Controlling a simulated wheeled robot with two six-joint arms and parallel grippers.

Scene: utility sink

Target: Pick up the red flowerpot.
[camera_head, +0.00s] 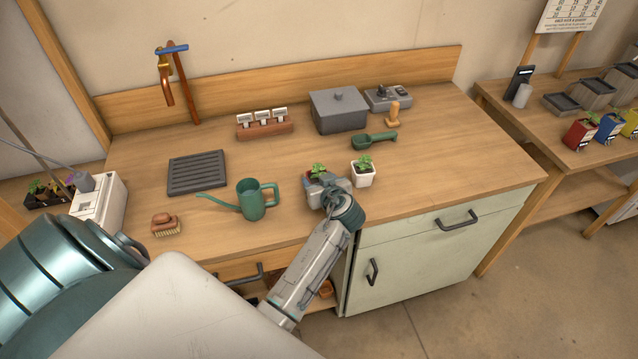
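The red flowerpot (310,175) stands near the front middle of the wooden counter, with a green plant on top. Only a small part of the pot shows, because my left gripper (324,185) is right in front of it. The gripper's fingers are at the pot, but I cannot tell whether they touch it or how far apart they are. My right gripper is not in view.
A white potted plant (363,172) stands close to the right of the gripper. A green watering can (251,200) is close to the left. A green scoop (374,141) and a grey lidded box (338,109) lie behind. The counter's front right is clear.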

